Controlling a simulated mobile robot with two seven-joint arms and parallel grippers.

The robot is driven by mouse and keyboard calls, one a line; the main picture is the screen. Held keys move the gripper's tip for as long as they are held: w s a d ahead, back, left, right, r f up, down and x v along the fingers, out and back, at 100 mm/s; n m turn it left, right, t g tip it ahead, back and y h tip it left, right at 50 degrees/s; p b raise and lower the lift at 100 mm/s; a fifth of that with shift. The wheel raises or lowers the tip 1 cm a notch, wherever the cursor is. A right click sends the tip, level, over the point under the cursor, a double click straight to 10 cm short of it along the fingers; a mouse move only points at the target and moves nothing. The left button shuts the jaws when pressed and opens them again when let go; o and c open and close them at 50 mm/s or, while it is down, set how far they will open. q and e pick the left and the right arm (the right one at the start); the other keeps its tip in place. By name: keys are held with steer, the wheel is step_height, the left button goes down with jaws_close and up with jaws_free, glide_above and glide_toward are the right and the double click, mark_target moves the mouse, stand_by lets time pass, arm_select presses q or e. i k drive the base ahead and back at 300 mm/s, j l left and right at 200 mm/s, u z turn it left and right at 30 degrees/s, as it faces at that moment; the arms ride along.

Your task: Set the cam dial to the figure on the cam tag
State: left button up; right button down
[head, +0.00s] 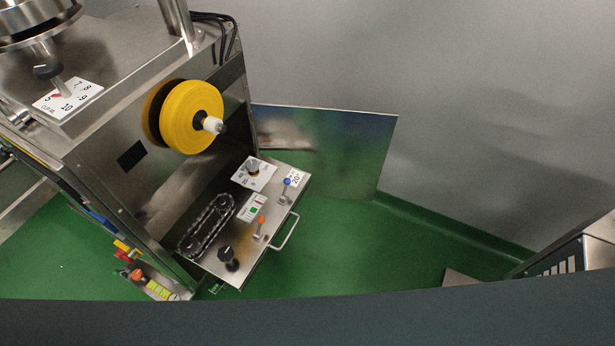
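A small dark knob (252,166) sits on a white scale plate (263,181) at the far end of the machine's steel shelf. I take this knob for the cam dial; the figures on its plate are too small to read, so its setting cannot be told. A white tag (296,179) beside it, at the shelf's right edge, appears to read 20°. I take it for the cam tag. Neither of my grippers is in view.
A yellow reel (192,117) juts out above. Green floor (350,245) is clear to the right.

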mark_target(252, 165)
steer(key=i+l+u, duration=0.1)
steer(key=u, duration=0.4)
steer(key=i+l+u, duration=0.15)
steer(key=u, duration=0.3)
steer(key=i+l+u, duration=0.1)
steer(key=u, duration=0.4)
steer(key=l+u, duration=0.3)
steer(key=u, duration=0.2)
steer(key=l, duration=0.9)
steer(key=l+z, duration=0.25)
steer(key=l, duration=0.2)
steer(key=i+l+z, duration=0.2)
steer(key=l, duration=0.2)
steer(key=l+z, duration=0.55)
